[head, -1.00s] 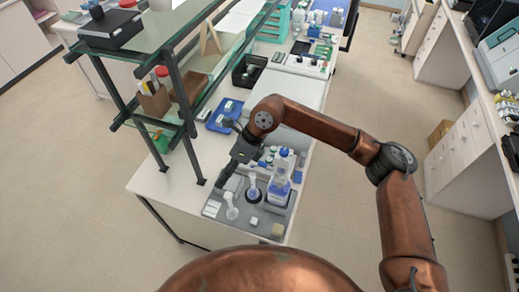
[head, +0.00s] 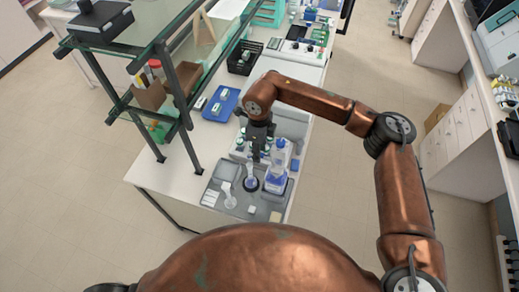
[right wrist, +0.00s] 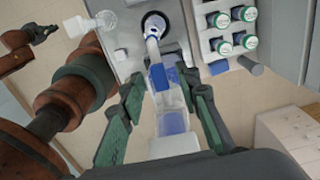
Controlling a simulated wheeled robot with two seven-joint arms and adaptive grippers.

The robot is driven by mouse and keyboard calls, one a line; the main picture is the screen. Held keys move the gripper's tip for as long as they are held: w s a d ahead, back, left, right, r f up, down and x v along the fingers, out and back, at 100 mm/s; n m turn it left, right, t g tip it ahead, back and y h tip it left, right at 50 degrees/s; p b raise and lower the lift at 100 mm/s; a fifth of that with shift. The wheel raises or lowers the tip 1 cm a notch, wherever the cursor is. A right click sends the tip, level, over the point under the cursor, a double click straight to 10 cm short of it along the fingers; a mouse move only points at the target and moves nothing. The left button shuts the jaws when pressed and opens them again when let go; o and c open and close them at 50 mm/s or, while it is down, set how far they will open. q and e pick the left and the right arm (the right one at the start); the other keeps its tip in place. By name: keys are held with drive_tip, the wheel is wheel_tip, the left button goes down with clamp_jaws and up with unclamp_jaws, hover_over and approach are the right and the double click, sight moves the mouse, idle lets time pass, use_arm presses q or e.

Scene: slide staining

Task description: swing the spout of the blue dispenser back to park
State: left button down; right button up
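The blue dispenser (head: 275,180) is a bottle with a blue lower part and a pale top, standing on the grey mat (head: 215,184) near the bench end. In the right wrist view, the bottle (right wrist: 172,122) appears between my fingers, with a pale, spout-like part reaching up the picture towards a dark ring. My right gripper (head: 257,156) points down just left of the dispenser's top. In the right wrist view, its green-lined fingers (right wrist: 165,112) are apart, with gaps visible on both sides of the bottle. Whether either finger touches it is unclear.
A clear flask (head: 250,179) stands in a dark ring left of the dispenser; another clear vessel (head: 228,196) is further left. Green-capped vials (right wrist: 243,14) stand in a rack nearby. A blue tray (head: 221,105) and glass shelf (head: 150,30) lie behind and left.

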drive_tip(key=shift+f, duration=0.1)
clamp_jaws()
idle(0.3)
idle(0.4)
